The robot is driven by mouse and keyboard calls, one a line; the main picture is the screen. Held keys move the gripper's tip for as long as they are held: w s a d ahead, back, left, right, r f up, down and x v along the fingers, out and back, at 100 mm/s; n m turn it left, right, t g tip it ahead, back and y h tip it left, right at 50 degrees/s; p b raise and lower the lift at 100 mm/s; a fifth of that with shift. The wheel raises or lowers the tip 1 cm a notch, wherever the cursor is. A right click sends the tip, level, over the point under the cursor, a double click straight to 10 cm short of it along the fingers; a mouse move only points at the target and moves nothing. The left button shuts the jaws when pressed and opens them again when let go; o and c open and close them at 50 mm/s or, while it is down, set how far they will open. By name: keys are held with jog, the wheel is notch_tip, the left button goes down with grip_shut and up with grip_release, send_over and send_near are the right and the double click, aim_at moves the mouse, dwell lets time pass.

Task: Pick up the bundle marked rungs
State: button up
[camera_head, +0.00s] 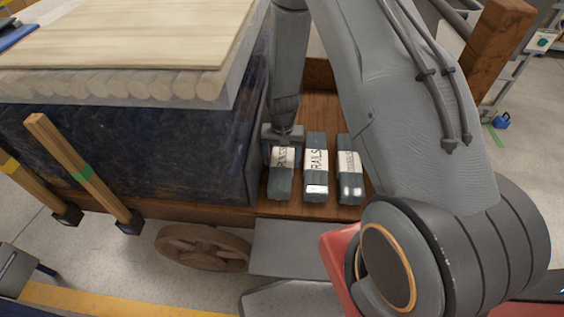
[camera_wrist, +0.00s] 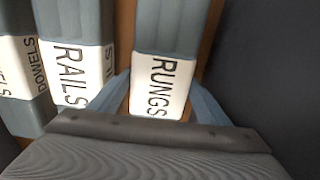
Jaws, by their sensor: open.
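The bundle marked RUNGS (camera_head: 281,187) is a grey wrapped block with a white label, the leftmost of three on a wooden shelf. In the wrist view the RUNGS bundle (camera_wrist: 165,30) lies straight ahead, its label readable. My gripper (camera_head: 283,136) is over the far part of this bundle. In the wrist view my open gripper (camera_wrist: 162,90) has one finger on each side of the bundle's label end. I cannot tell whether the fingers touch it.
The RAILS bundle (camera_head: 315,183) lies close beside it, then the DOWELS bundle (camera_wrist: 28,95). A dark block (camera_head: 190,150) topped with dowels and a board stands close on the left. The wooden shelf (camera_head: 318,112) shows bare behind the bundles.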

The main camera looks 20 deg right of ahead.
jog(key=c, duration=1.3)
jog(key=shift+r, duration=0.1)
